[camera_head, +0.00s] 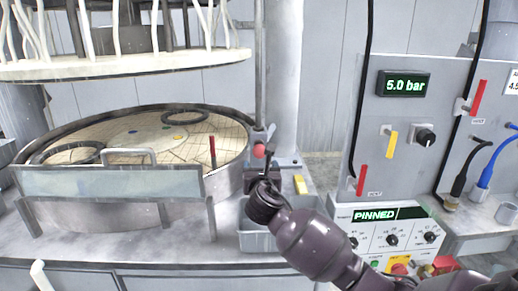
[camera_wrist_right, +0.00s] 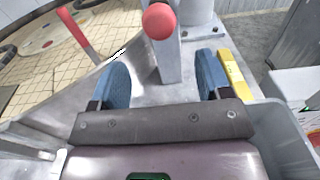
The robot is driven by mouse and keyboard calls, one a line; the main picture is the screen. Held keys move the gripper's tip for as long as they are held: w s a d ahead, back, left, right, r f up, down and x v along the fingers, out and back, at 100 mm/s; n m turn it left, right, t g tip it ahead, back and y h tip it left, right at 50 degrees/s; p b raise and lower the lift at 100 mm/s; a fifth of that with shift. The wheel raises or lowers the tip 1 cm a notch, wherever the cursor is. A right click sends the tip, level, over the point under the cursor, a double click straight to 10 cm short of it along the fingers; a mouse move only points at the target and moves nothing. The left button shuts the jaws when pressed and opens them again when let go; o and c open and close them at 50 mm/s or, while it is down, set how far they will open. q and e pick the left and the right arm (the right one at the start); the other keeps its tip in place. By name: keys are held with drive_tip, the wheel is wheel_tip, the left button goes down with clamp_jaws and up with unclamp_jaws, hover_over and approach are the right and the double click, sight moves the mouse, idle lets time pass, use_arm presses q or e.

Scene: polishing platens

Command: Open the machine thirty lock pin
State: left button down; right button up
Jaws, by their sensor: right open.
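A red ball knob (camera_head: 259,151) tops a grey post beside the round platen (camera_head: 150,140). It also shows in the right wrist view (camera_wrist_right: 158,21). A red-gripped lever (camera_head: 212,152) stands at the platen's front right edge; in the right wrist view it is at upper left (camera_wrist_right: 75,32). My right gripper (camera_head: 262,170) is at the post. In the right wrist view its two blue finger pads (camera_wrist_right: 162,72) are apart, with the post and knob showing beyond the gap between them; nothing is gripped. A display (camera_head: 374,215) on the control panel reads PINNED. My left gripper is not in view.
A grey bin (camera_head: 250,238) lies below my right gripper, with a yellow block (camera_head: 300,185) near it. A clear guard (camera_head: 110,182) fronts the platen. A grey panel with red and yellow levers (camera_head: 405,100) and a 5.0 bar display (camera_head: 404,85) stands right.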

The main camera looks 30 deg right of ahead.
sight(260, 156)
drive_tip(key=x, duration=1)
drive_tip(key=shift+w, duration=0.2)
drive_tip(key=c, duration=1.2)
drive_tip(key=shift+c, duration=0.4)
